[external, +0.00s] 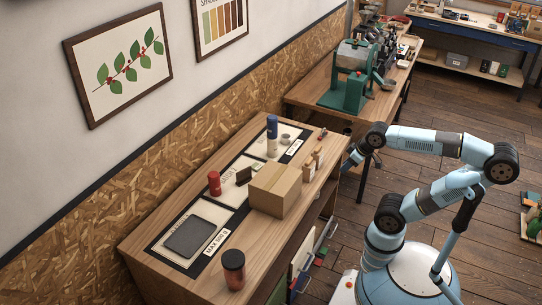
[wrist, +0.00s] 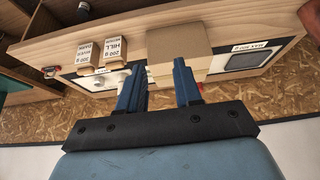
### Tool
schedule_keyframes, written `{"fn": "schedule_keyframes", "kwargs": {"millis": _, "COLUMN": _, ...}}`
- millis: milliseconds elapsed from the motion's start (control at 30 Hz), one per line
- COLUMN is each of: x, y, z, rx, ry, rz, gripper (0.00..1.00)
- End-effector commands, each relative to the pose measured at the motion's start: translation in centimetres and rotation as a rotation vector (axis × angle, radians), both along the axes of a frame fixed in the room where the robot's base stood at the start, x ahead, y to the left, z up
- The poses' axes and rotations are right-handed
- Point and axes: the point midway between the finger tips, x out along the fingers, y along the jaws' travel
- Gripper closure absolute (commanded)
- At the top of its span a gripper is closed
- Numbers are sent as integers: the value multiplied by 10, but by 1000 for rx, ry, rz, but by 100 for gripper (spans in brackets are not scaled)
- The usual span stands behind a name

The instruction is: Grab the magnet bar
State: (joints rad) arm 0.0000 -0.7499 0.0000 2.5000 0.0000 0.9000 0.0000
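I cannot single out the magnet bar with certainty. A small dark block (external: 243,176) lies on the workbench between the red cylinder and the cardboard box; it may be the bar, but it is too small to tell. A small red and dark item (wrist: 50,71) also shows at the bench's end in the wrist view. My gripper (external: 350,161) is off the bench's right edge, beside the small bags. In the wrist view my gripper (wrist: 159,66) has its two blue fingers apart, with nothing held between them. The cardboard box (wrist: 178,42) shows beyond the fingertips.
The cardboard box (external: 275,190) stands mid-bench, beside small labelled bags (external: 313,163). A red cylinder (external: 214,183), a blue-topped cylinder (external: 272,135), a dark flat pad (external: 184,237) and a dark jar (external: 233,269) also stand there. A green machine (external: 348,77) is on the farther table.

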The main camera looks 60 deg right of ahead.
Motion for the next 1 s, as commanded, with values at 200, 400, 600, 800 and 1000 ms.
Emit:
{"fn": "schedule_keyframes", "kwargs": {"millis": 200, "x": 0, "y": 0, "z": 0, "rx": 0, "ry": 0, "rz": 0, "gripper": 80}}
{"fn": "schedule_keyframes", "kwargs": {"millis": 400, "x": 2, "y": 0, "z": 0, "rx": 6, "ry": 3, "rz": -3, "gripper": 80}}
{"fn": "schedule_keyframes", "kwargs": {"millis": 600, "x": 25, "y": -4, "z": -1, "rx": 95, "ry": 43, "rz": -58, "gripper": 80}}
{"fn": "schedule_keyframes", "kwargs": {"millis": 800, "x": 70, "y": -19, "z": -3, "rx": 259, "ry": 82, "rz": -163, "gripper": 80}}
{"fn": "schedule_keyframes", "kwargs": {"millis": 1000, "x": 117, "y": -48, "z": -8, "rx": 420, "ry": 86, "rz": -282, "gripper": 80}}
